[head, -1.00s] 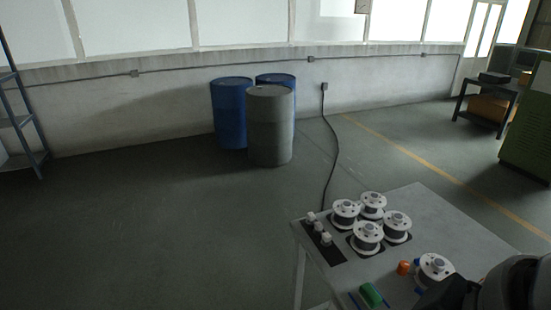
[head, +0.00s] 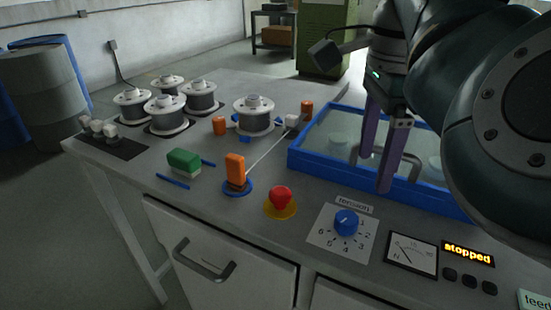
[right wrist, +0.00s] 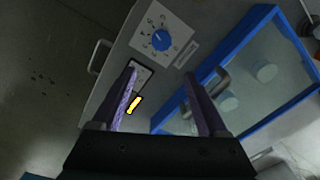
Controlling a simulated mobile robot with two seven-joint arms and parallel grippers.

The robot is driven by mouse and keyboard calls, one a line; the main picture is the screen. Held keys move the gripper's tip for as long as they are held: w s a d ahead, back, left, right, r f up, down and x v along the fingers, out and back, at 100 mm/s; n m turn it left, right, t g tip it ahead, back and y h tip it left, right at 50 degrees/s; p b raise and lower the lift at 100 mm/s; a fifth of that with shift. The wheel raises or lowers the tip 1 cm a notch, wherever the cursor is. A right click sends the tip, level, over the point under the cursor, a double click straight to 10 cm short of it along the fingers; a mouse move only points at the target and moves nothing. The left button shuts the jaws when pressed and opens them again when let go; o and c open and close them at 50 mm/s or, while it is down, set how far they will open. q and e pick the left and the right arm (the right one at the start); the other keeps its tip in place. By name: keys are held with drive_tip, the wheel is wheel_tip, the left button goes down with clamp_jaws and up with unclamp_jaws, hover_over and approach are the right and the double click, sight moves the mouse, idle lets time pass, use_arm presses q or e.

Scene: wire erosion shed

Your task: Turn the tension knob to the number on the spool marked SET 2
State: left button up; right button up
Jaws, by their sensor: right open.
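The blue tension knob (head: 346,221) sits on a white dial plate (head: 326,243) with numbers around it, under a "tension" label. It also shows in the right wrist view (right wrist: 160,40). Its pointer setting is too small to read surely. Several white-flanged spools, such as this near one (head: 167,115), stand upright at the table's back left. Another spool (head: 254,116) stands alone in the middle. I cannot read any SET marking on them. My right gripper (head: 376,172) is open and empty, with purple fingers, above and behind the knob, apart from it. My left gripper is out of view.
A blue-rimmed tank (head: 400,193) lies behind the knob, under my right gripper. A red button (head: 281,199) is left of the dial; a meter (head: 411,254) and a "stopped" display (head: 468,252) are right. An orange block (head: 235,169) and green block (head: 184,161) stand further left.

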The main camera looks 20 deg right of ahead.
sight(348, 217)
use_arm(q)
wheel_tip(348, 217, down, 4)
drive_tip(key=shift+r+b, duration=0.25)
drive_tip(key=shift+b, duration=0.75)
use_arm(e)
drive_tip(key=shift+m, duration=0.4)
drive_tip(key=f, duration=0.3)
drive_tip(key=a+f, duration=0.1)
drive_tip(key=f, duration=0.3)
drive_tip(key=w+f, duration=0.1)
drive_tip(key=f, duration=0.3)
drive_tip(key=shift+a, duration=0.25)
drive_tip(key=shift+c, duration=0.4)
clamp_jaws()
